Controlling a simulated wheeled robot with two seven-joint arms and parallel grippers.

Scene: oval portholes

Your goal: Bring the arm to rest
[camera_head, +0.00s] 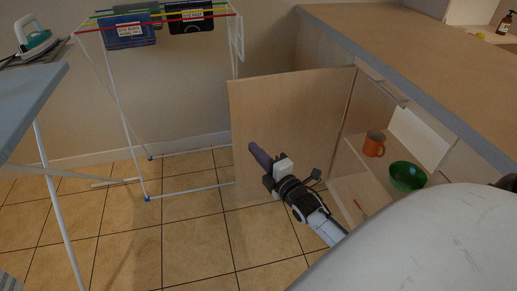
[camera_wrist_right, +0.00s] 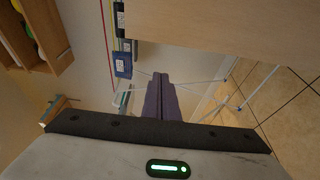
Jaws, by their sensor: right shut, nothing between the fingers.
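My right gripper (camera_head: 255,150) has purple fingers and is in front of the open cabinet door (camera_head: 290,115). Its arm comes up from the lower right, past the open cabinet. In the right wrist view the fingers (camera_wrist_right: 160,95) are together, with nothing between them. The fingers overlap the door in the head view; I cannot tell how wide the gap to it is. My left gripper is in neither view.
An orange mug (camera_head: 374,143) and a green bowl (camera_head: 407,176) stand inside the cabinet, right of my arm. A wooden counter (camera_head: 430,60) runs above. A drying rack (camera_head: 188,192) and a blue ironing board (camera_head: 30,95) stand left. Tiled floor between is mostly clear.

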